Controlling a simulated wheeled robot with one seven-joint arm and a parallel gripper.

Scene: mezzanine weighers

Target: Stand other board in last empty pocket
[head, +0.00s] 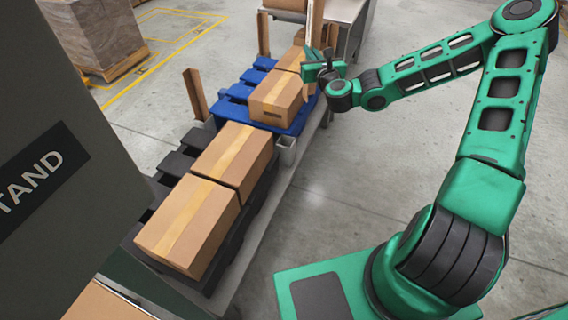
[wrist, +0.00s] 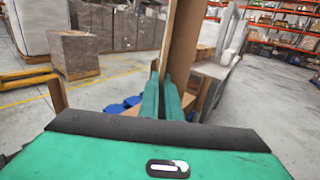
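My gripper (head: 318,66) is over the right side of the blue pallet (head: 293,124). It is shut on a tall brown board (head: 315,22), which stands roughly upright and rises above the fingers. In the wrist view the board (wrist: 184,40) shows between and above the green fingers (wrist: 163,98); its lower end is hidden. A grey pocket (head: 287,150) at the blue pallet's near right corner looks empty. Other boards stand upright at the pallet's left side (head: 195,95) and far left (head: 263,34). Another brown upright shows at the far right, partly hidden.
Cartons (head: 276,98) lie on the blue pallet beside my gripper. Two long cartons (head: 188,222) lie on a black pallet (head: 170,165) nearer me. A dark panel (head: 60,170) blocks the left. A grey machine (head: 350,15) stands behind. The floor to the right is clear.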

